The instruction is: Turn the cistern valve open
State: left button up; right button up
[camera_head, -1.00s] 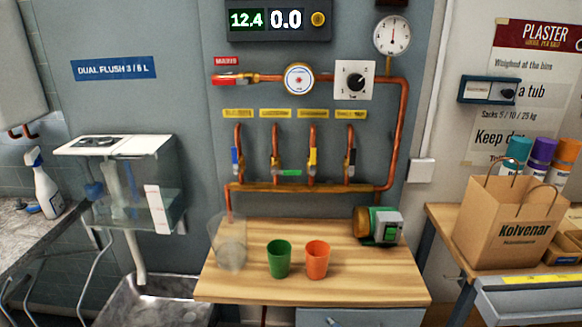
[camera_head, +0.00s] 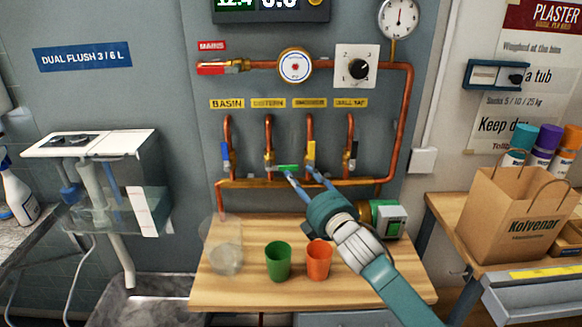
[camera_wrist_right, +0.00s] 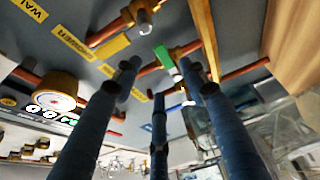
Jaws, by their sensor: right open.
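The cistern valve (camera_head: 268,158) is second from the left in the row of valves, below the CISTERN label (camera_head: 268,103). Its green lever (camera_head: 287,168) points sideways to the right. My right gripper (camera_head: 301,173) reaches up from the lower right with its fingers open around the area of the lever's free end. In the right wrist view the green lever (camera_wrist_right: 166,58) shows between and just beyond the spread fingertips (camera_wrist_right: 160,78). I cannot tell whether a finger touches it. My left gripper is in neither view.
The yellow lever (camera_head: 310,150) of the neighbouring valve hangs upright close beside my fingers. The blue (camera_head: 225,151) and black (camera_head: 354,151) levers also stand upright. Below are a green cup (camera_head: 278,262), an orange cup (camera_head: 319,260) and a clear jug (camera_head: 226,258) on the wooden bench (camera_head: 240,293).

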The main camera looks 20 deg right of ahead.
aim_at(289, 168)
jog(key=w, duration=0.5)
jog(key=shift+w+a+f, duration=0.1)
jog(key=shift+a+f, duration=0.1)
jog(key=shift+a, duration=0.1)
jog(key=shift+w+r+p, duration=0.1)
jog(key=shift+w+p, duration=0.25)
jog(key=shift+w, duration=0.25)
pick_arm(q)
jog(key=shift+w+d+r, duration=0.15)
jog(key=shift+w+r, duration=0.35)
pick_arm(e)
jog(key=shift+w+a, duration=0.1)
jog(key=shift+w, duration=0.05)
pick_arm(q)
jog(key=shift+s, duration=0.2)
pick_arm(e)
grip_shut()
